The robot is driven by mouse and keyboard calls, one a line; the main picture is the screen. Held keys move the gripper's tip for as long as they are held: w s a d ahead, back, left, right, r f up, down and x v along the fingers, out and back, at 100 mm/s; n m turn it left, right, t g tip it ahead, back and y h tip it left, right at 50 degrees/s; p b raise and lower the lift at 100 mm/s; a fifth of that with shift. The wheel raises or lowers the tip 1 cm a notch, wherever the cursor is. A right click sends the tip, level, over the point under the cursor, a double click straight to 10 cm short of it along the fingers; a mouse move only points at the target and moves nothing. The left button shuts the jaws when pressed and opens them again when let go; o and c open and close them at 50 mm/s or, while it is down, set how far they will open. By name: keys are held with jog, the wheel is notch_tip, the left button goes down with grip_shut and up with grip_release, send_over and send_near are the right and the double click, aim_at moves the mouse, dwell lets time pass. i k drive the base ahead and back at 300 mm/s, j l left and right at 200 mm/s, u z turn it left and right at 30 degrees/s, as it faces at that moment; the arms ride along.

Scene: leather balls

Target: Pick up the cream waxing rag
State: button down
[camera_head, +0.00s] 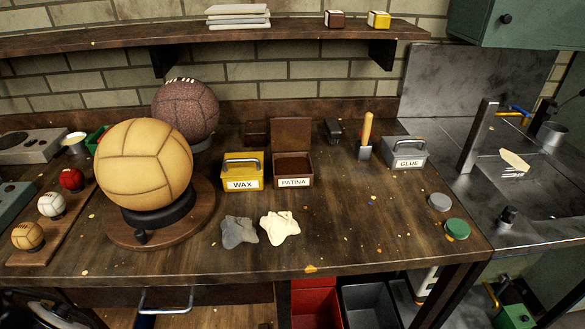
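The cream waxing rag (279,227) lies crumpled on the wooden workbench (350,235), near its front middle. A grey rag (238,232) lies just to its left, close beside it. The yellow box labelled WAX (243,184) stands behind the rags, with the brown box labelled PATINA (292,182) to its right. My gripper is not in view, and nothing covers the cream rag.
A large tan leather ball (143,165) sits on a round stand to the left, with a dark ball (186,110) behind it. A GLUE box (404,162) and an orange-handled tool (366,130) stand at the back right. The bench right of the cream rag is mostly clear.

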aim_at(278, 227)
jog(key=u, duration=0.35)
jog(key=l+u, duration=0.2)
jog(key=u, duration=0.15)
jog(key=l+u, duration=0.2)
jog(key=u, duration=0.15)
jog(key=l+u, duration=0.55)
jog(key=l, duration=0.2)
jog(key=k+l+u, duration=0.2)
jog(key=l, duration=0.25)
jog(key=k+l, duration=0.1)
jog(key=l, duration=0.35)
jog(key=k+l, duration=0.1)
jog(key=l, duration=0.35)
jog(key=u, duration=0.05)
